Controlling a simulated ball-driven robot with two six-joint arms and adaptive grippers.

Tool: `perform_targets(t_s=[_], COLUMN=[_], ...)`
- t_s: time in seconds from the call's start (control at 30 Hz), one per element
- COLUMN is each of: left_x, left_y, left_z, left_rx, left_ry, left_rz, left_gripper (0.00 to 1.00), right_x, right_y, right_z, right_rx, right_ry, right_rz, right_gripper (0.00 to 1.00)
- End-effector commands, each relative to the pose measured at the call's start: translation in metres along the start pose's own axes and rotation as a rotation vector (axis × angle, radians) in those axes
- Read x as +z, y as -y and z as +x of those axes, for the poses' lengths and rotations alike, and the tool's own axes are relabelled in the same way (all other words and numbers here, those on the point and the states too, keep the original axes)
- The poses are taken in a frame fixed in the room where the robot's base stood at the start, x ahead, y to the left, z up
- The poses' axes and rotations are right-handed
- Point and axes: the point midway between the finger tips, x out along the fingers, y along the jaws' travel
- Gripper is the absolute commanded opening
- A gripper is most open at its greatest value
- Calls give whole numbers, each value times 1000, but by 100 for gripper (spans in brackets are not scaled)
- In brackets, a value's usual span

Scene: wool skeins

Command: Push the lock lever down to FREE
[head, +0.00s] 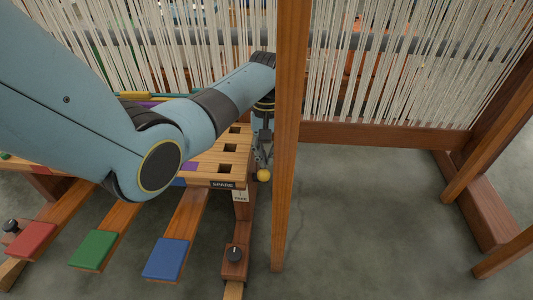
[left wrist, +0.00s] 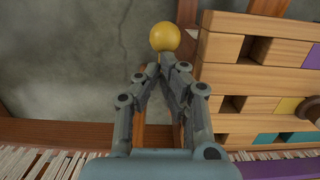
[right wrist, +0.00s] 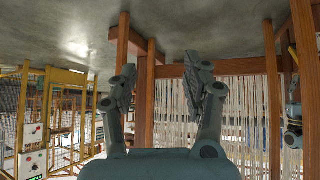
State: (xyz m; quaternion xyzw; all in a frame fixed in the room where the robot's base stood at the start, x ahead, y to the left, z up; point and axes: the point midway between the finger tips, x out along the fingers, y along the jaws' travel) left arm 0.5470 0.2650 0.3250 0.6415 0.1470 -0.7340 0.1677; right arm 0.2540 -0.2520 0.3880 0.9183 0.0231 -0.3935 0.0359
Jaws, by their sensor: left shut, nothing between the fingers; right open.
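The lock lever shows by its yellow ball knob (head: 264,175), beside the right end of the wooden bench block (head: 215,160). A small white label plate (head: 240,195) with FREE on it sits just left of and below the knob. In the left wrist view the knob (left wrist: 165,37) lies just beyond my fingertips. My left gripper (head: 262,155) is shut and empty, its tips close to the knob; I cannot tell whether they touch. It also shows in the left wrist view (left wrist: 163,68). The lever's shaft is hidden. My right gripper (right wrist: 160,82) is open and empty, away from the bench.
A wooden post (head: 290,140) stands just right of the left gripper. Red (head: 31,240), green (head: 93,249) and blue (head: 166,259) pedals lie in front of the bench. White warp threads (head: 400,60) hang behind.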

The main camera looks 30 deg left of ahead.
Motion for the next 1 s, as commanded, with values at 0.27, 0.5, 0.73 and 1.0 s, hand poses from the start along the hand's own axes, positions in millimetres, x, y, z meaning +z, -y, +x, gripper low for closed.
perform_targets(t_s=[0.27,0.5,0.73,1.0], left_x=[11,24,38,55], left_y=[-1,-1,-1,-1], left_z=[1,9,24,43], left_rx=[3,2,1,1], left_ry=[-64,-136,-133,-133], left_rz=[1,1,0,0], left_gripper=[0,0,0,0], right_x=[-20,-34,-34,-18], right_y=[-2,-3,-4,-8], right_z=[-15,-48,-73,-65], right_rx=[-5,-18,-27,-16], right_ry=[136,342,484,519], right_rz=[4,4,2,0], right_gripper=[49,49,49,49])
